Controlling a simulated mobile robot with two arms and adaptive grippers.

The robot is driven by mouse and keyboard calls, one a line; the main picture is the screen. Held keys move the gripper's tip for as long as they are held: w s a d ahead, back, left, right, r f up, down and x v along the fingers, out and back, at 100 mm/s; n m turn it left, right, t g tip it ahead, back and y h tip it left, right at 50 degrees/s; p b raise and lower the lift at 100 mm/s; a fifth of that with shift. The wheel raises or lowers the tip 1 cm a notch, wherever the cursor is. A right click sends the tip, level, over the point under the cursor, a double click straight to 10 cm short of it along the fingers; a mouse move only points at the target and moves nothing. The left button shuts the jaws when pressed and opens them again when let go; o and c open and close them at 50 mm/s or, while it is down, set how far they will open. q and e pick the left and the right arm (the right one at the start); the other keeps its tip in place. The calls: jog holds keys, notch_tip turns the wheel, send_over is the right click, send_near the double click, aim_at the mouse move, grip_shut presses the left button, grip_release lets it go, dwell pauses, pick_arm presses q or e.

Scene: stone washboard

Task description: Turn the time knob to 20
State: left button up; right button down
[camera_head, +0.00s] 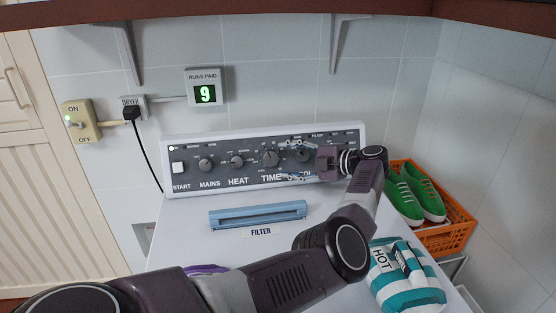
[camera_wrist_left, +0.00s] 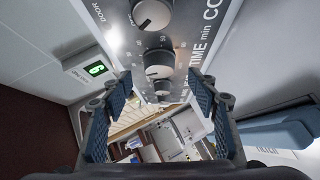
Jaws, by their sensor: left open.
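The TIME knob (camera_head: 270,158) is a round grey knob on the dryer's dark control panel, right of the HEAT knob (camera_head: 237,161). It also shows in the left wrist view (camera_wrist_left: 158,64), with scale marks around it; I cannot read its setting. My left gripper (camera_head: 289,160) is open and points left along the panel. Its fingers are above and below the COOL knob (camera_head: 303,156), with the tips just right of the TIME knob. In the left wrist view the open fingers (camera_wrist_left: 160,80) show nothing held between them. My right gripper is not in view.
A RUNS PAID display (camera_head: 205,94) reads 9. A lit ON/OFF switch (camera_head: 80,121) is on the wall at left. The blue FILTER handle (camera_head: 258,214) is below the panel. A striped HOT bag (camera_head: 405,282) and an orange crate (camera_head: 462,238) with green shoes (camera_head: 424,192) are at right.

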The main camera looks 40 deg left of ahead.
pick_arm(q)
jog(key=v, duration=0.7)
jog(key=shift+d, duration=0.2)
